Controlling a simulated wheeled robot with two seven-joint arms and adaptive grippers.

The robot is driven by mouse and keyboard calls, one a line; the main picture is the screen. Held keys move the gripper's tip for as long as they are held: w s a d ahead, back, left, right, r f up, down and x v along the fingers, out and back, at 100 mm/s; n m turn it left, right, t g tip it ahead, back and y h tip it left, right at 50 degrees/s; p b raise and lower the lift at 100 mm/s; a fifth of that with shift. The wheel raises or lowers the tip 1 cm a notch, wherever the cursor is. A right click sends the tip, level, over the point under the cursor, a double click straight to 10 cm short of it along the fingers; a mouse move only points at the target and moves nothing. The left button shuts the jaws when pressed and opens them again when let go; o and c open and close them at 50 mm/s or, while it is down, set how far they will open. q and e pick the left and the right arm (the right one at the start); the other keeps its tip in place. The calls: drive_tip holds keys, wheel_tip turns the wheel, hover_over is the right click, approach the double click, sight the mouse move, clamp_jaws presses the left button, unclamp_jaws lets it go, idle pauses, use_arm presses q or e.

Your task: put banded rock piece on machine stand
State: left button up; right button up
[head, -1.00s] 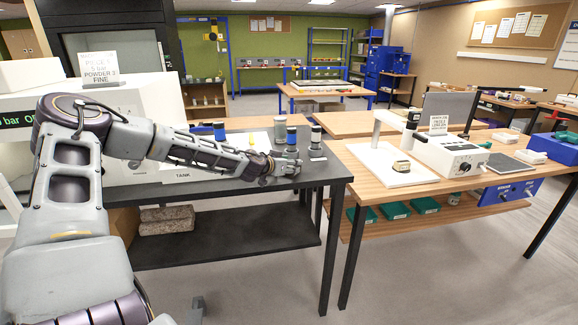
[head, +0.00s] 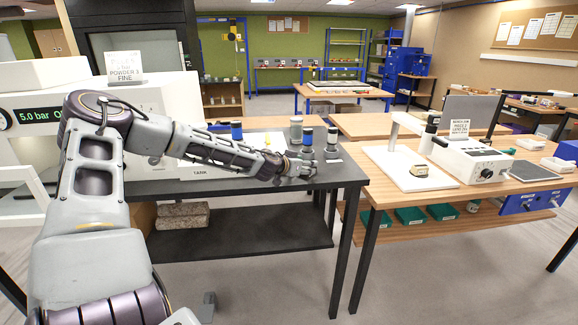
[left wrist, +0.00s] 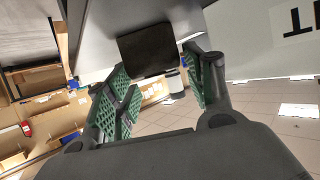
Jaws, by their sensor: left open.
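A small cream and dark piece (head: 419,171), possibly the banded rock piece, lies on the white base plate (head: 384,164) of a stand with an upright post on the right wooden table. Its bands are too small to make out. My left gripper (head: 303,172) is low over the right end of the black table, beside a blue-banded canister (head: 306,143), well left of that piece. In the left wrist view, the green-padded fingers (left wrist: 160,95) are apart. A dark block-like thing (left wrist: 147,50) shows beyond and between them; I cannot tell whether they touch it. My right gripper is not in view.
More canisters stand close by: a grey one (head: 296,130), a dark-topped one (head: 332,143) and a blue one (head: 236,130). A white control box (head: 470,158) is right of the stand. A gap separates the two tables. Stone blocks (head: 182,215) lie on the lower shelf.

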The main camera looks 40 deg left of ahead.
use_arm(q)
drive_tip(key=shift+s+r, duration=0.3)
drive_tip(key=shift+s, duration=0.35)
drive_tip(key=shift+s+d+r+p, duration=0.1)
drive_tip(key=shift+s+r+p, duration=0.05)
drive_tip(key=shift+s+p, duration=0.2)
drive_tip(key=shift+s+r, duration=0.15)
drive_tip(key=shift+s, duration=0.4)
drive_tip(key=shift+s+r+p, duration=0.2)
drive_tip(key=shift+s+p, duration=0.2)
drive_tip(key=shift+s+d+r, duration=0.1)
drive_tip(key=shift+s+r, duration=0.1)
drive_tip(key=shift+s, duration=0.3)
drive_tip(key=shift+p+v, duration=0.4)
drive_tip(key=shift+v, duration=2.75)
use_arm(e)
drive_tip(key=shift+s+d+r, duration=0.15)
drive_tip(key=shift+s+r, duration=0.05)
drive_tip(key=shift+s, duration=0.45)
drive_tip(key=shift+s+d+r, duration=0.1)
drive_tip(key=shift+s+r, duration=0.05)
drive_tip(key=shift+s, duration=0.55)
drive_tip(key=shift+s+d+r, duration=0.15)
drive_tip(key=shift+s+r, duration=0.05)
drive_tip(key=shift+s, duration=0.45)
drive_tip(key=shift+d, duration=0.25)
